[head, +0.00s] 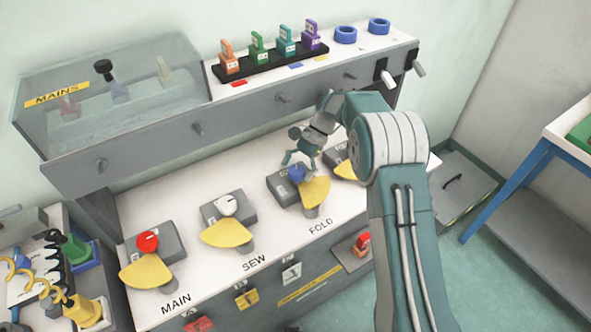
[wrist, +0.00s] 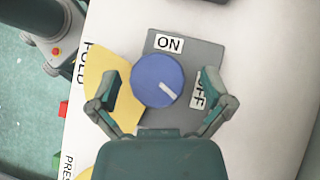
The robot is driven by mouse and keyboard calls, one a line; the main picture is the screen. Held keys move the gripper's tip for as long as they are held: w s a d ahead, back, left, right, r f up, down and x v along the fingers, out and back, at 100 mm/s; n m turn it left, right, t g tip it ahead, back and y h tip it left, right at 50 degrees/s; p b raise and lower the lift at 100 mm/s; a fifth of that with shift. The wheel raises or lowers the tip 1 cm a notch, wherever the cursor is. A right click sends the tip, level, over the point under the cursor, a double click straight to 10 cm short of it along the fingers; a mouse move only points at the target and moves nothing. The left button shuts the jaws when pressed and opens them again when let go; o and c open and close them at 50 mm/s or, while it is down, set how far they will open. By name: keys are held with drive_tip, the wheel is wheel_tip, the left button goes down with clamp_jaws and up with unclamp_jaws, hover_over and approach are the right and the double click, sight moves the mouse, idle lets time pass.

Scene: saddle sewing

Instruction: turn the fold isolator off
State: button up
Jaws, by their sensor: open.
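The fold isolator is a blue round knob (head: 297,173) on a grey block beside the word FOLD. In the wrist view the blue knob (wrist: 150,78) has a white pointer mark aimed to the lower right, on the side of the OFF label (wrist: 198,93) and away from the ON label (wrist: 169,43). My gripper (wrist: 159,82) is open, with one finger on each side of the knob. Contact is not clear. In the head view my gripper (head: 293,146) hangs just above and behind the knob.
A yellow plate (head: 315,191) lies in front of the knob. The white SEW knob (head: 226,204) and red MAIN knob (head: 147,241) stand to the left. A grey ledge (head: 240,114) with pegs runs behind. Colored padlocks (head: 285,42) stand on top.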

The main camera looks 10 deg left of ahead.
wheel_tip(320, 180, up, 10)
drive_tip(key=shift+f, duration=0.1)
idle(0.4)
drive_tip(key=shift+c, duration=0.3)
